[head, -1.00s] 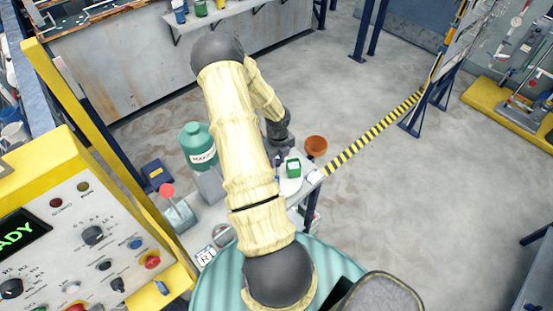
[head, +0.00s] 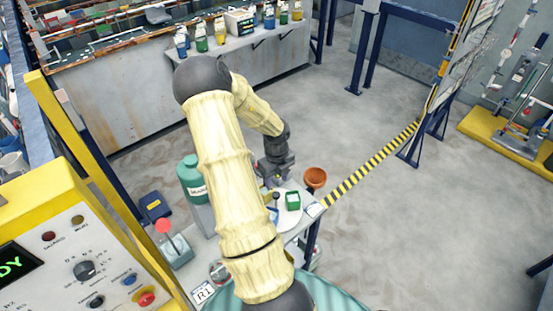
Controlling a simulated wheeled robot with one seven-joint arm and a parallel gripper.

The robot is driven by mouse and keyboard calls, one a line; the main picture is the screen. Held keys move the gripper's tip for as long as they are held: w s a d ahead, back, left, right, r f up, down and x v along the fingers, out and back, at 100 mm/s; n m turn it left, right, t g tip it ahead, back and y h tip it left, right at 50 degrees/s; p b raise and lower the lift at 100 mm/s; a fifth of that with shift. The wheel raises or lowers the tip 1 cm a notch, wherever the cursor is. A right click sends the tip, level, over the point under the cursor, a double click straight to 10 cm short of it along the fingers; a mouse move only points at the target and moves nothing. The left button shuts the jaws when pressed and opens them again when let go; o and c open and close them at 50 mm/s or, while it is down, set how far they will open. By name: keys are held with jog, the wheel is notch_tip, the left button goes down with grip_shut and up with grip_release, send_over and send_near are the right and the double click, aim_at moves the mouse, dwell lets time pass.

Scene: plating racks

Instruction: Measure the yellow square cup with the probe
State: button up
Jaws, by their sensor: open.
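My gripper (head: 279,176) hangs over the small bench at the middle, above a white round plate (head: 290,222). Its fingertips are small and partly hidden. A small yellowish shape (head: 270,197) shows just below and left of the gripper, partly behind my arm; I cannot tell whether it is the yellow square cup. A green square cup (head: 293,200) stands on the plate right of the gripper, and a blue one (head: 273,214) shows beside my arm. I cannot make out the probe with certainty.
A green canister (head: 192,178) and a red-topped stick in a grey box (head: 163,226) stand left of my arm. An orange bowl (head: 315,178) is at the bench's right. A yellow control panel (head: 60,215) fills the lower left. Open floor lies right.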

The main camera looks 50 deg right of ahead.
notch_tip(320, 180, up, 11)
jog(key=b, duration=0.1)
jog(key=shift+f, duration=0.2)
jog(key=shift+w, duration=0.1)
dwell(0.4)
